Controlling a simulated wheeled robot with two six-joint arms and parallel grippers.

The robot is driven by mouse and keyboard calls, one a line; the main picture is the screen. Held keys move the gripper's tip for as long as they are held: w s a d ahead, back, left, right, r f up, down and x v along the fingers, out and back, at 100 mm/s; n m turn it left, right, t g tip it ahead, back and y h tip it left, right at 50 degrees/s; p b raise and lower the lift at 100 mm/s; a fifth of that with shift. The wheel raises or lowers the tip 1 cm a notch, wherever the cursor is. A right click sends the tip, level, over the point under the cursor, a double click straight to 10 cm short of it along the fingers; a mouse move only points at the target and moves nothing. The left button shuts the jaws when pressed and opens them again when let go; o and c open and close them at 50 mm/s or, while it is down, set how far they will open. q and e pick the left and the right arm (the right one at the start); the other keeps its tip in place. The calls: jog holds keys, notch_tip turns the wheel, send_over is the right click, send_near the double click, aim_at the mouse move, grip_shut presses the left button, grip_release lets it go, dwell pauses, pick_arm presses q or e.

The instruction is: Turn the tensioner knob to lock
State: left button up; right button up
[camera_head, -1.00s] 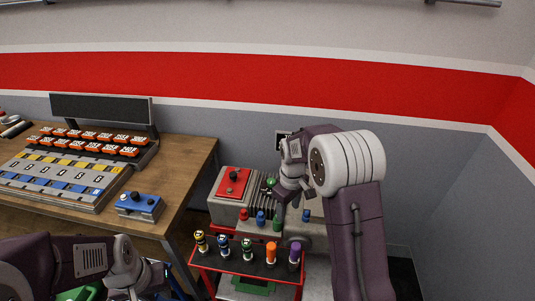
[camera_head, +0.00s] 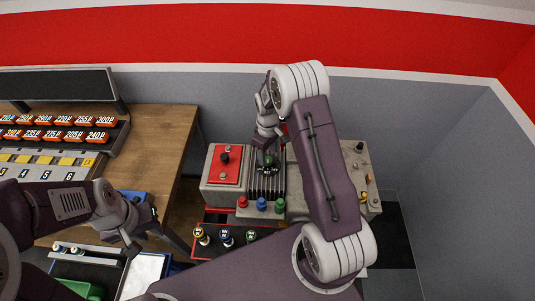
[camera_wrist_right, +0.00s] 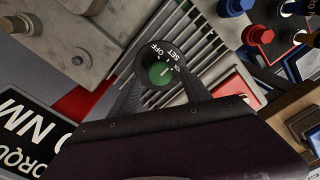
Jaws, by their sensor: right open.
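A small round knob with a green centre (camera_wrist_right: 160,73) and a dark rim marked "OFF" and "SET" sits in front of grey ribs in the right wrist view. I take it as the tensioner knob; its green top also shows in the head view (camera_head: 270,160). My right gripper (camera_head: 268,145) is over it, with its two fingers (camera_wrist_right: 161,88) spread on either side of the knob. Whether they touch it is unclear. My left gripper (camera_head: 150,245) is at the lower left, away from the machine, its fingers apart and nothing visible between them.
The grey machine has a red panel with a black knob (camera_head: 224,157), and red (camera_head: 242,201), blue (camera_head: 261,204) and green (camera_head: 279,205) caps in front. A wooden table (camera_head: 165,150) with a label rack stands left. My right arm covers part of the machine.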

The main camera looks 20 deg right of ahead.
jog(key=shift+w+f, duration=0.2)
jog(key=shift+f, duration=0.85)
jog(key=shift+s, duration=0.45)
jog(key=shift+w+f, duration=0.1)
jog(key=shift+w, duration=0.15)
grip_shut()
jog(key=shift+m, duration=0.3)
jog(key=m, duration=0.4)
jog(key=shift+b, duration=0.35)
jog(key=m, duration=0.5)
jog(key=shift+m, duration=0.4)
